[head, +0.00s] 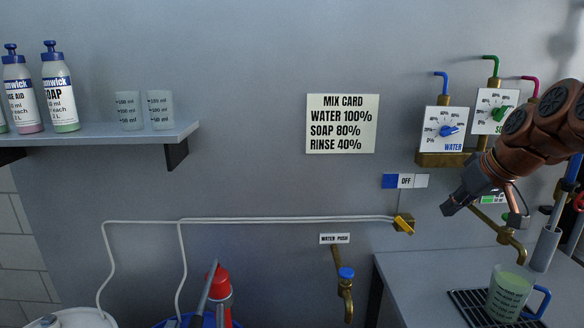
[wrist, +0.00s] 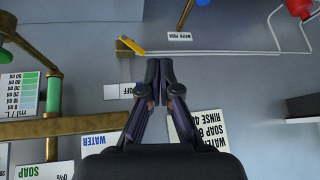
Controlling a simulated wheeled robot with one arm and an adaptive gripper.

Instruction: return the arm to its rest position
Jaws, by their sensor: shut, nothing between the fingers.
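My gripper (head: 447,207) is at the right of the head view, at the end of my copper-coloured arm, in front of the wall. It also shows in the wrist view (wrist: 160,64), with its fingers together and nothing between them. It is above and left of the drip grate (head: 468,298), where a measuring cup (head: 509,293) with a blue handle and pale green content stands under a brass spout (head: 513,250). The gripper touches none of these in view. The wrist view looks upside down.
Dials for WATER (head: 445,132) and soap (head: 494,112) are on the wall behind my arm. A yellow lever (head: 403,225) and a blue-topped WATER PUSH tap (head: 346,274) are left of my gripper. A shelf (head: 100,134) holds bottles and two cups. The wall around the mix card (head: 341,123) is clear.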

